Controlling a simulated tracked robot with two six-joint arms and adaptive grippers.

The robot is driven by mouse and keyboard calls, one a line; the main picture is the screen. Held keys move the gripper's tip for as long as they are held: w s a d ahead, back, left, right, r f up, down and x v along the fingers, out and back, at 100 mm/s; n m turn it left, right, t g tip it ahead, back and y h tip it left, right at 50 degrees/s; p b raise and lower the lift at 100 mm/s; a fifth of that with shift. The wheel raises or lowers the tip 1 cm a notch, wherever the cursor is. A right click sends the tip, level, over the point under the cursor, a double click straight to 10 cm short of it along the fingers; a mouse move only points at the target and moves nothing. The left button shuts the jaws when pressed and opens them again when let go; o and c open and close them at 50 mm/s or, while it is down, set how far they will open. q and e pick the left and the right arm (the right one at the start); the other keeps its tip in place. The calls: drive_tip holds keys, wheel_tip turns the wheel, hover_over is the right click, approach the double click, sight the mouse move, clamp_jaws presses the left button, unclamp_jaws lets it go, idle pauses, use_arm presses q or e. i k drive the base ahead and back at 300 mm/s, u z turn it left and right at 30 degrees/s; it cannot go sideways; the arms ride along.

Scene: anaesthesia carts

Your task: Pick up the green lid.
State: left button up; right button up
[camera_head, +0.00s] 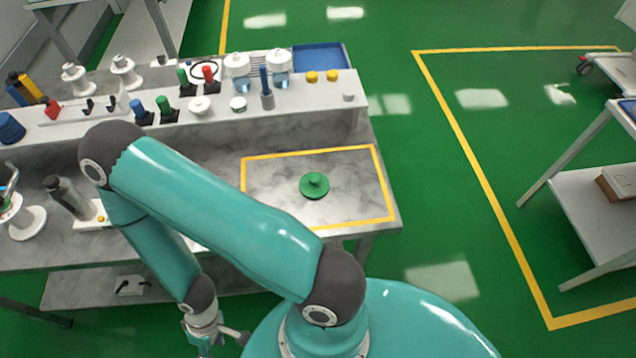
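The green lid (314,186), a round disc with a knob on top, lies flat on the marble-look worktop inside a yellow-outlined rectangle (258,156). Nothing covers it. My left arm reaches out to the left and folds back down, so my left gripper (222,342) is at the bottom edge of the view, below and to the left of the lid and well apart from it. The gripper is partly cut off, and its opening cannot be made out. My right gripper is not in view.
White spool-like items (26,222) stand at the left. The worktop around the lid is clear. Another cart (590,200) stands at the right across green floor.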

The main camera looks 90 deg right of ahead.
sight(314, 186)
drive_tip(key=z, duration=1.4)
drive_tip(key=k, duration=0.3)
drive_tip(key=z, duration=0.05)
